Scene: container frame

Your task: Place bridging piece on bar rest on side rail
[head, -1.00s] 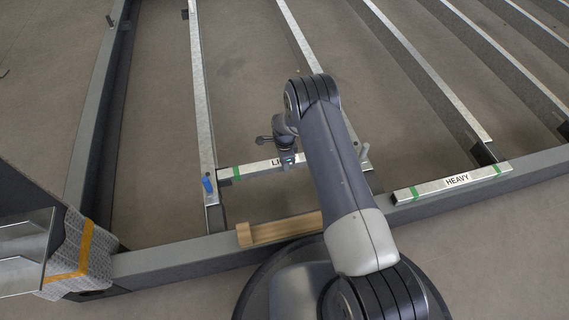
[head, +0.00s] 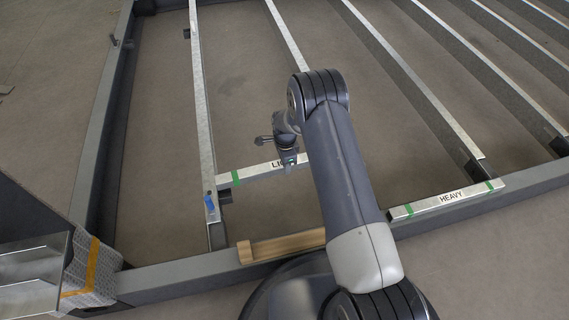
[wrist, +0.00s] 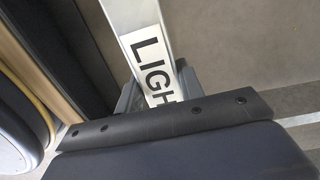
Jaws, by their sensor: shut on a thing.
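The bridging piece (head: 255,171), a pale metal bar with green tape and a LIGHT label, lies crosswise beside a long galvanised bar (head: 203,120). My gripper (head: 290,163) is shut on it near the label. The wrist view shows the bridging piece (wrist: 135,22) between dark jaws (wrist: 155,97), with part of the label covered. Its right part is hidden behind my arm in the head view. I cannot tell whether it touches the bars. The wooden bar rest (head: 285,246) sits on the grey side rail (head: 180,280), nearer me than the piece; its right end is hidden.
A similar bar labelled HEAVY (head: 447,200) lies on the side rail at right. A blue peg (head: 210,202) stands at the galvanised bar's near end. A wrapped, orange-strapped bundle (head: 92,270) is at lower left. Open floor shows between the long bars.

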